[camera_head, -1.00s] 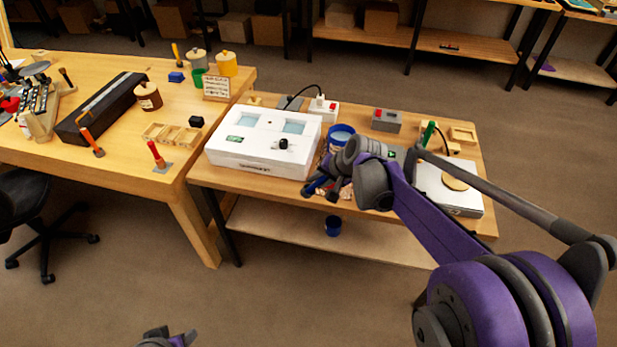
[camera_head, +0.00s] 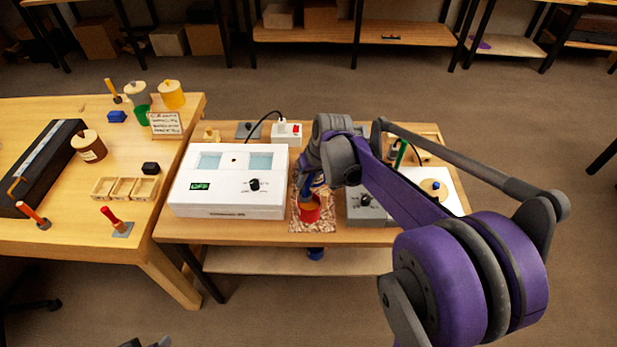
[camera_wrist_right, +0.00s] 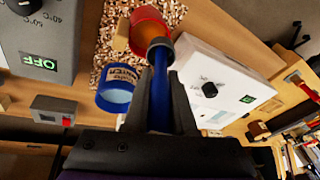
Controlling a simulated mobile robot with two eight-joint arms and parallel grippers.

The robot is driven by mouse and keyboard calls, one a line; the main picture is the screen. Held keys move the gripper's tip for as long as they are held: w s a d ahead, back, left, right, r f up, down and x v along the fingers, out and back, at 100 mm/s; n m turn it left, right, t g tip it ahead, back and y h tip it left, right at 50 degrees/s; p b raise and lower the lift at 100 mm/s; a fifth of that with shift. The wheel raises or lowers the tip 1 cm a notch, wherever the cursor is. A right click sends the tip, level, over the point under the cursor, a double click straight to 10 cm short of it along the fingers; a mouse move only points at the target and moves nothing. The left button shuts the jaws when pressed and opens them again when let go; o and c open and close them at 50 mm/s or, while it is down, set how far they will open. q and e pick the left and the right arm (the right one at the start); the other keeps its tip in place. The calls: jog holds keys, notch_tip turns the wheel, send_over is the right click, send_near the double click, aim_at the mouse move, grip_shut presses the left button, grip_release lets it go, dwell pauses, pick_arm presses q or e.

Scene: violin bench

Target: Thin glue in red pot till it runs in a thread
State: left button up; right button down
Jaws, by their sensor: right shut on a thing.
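The red pot (camera_head: 309,210) sits on a patch of wood shavings beside the white bath unit. In the right wrist view the red pot (camera_wrist_right: 150,14) shows amber glue inside. My right gripper (camera_head: 316,180) is shut on the blue handle of a dipper (camera_wrist_right: 160,92). The dipper's dark cup end (camera_wrist_right: 160,50) is at the red pot's rim; I cannot tell whether it touches the glue. A blue labelled water pot (camera_wrist_right: 115,88) stands beside the red pot in the wrist view. My left gripper (camera_head: 148,342) only just shows at the bottom edge, its jaws unclear.
The white bath unit (camera_head: 230,200) with two windows reads OFF. A grey heater box (camera_head: 366,208) with a knob stands right of the shavings and also reads OFF in the wrist view (camera_wrist_right: 42,61). A blue cup (camera_head: 316,253) is on the lower shelf. The left bench carries jars and tools.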

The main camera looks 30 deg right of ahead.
jog(key=shift+a+r+h, duration=0.25)
jog(key=shift+a+h, duration=0.25)
jog(key=shift+h, duration=0.1)
jog(key=shift+w+r+h, duration=0.15)
jog(key=shift+r+h, duration=0.15)
jog(key=shift+h, duration=0.1)
pick_arm(q)
jog(key=shift+w+r+p, duration=0.4)
jog(key=shift+r+p, duration=0.05)
jog(key=shift+r, duration=0.35)
jog(key=shift+w+r+p, duration=0.35)
jog(key=shift+r+p, duration=0.1)
jog(key=shift+r, duration=0.3)
pick_arm(e)
jog(key=shift+d+r, duration=0.1)
jog(key=shift+r, duration=1.3)
pick_arm(q)
jog(key=shift+f, duration=0.1)
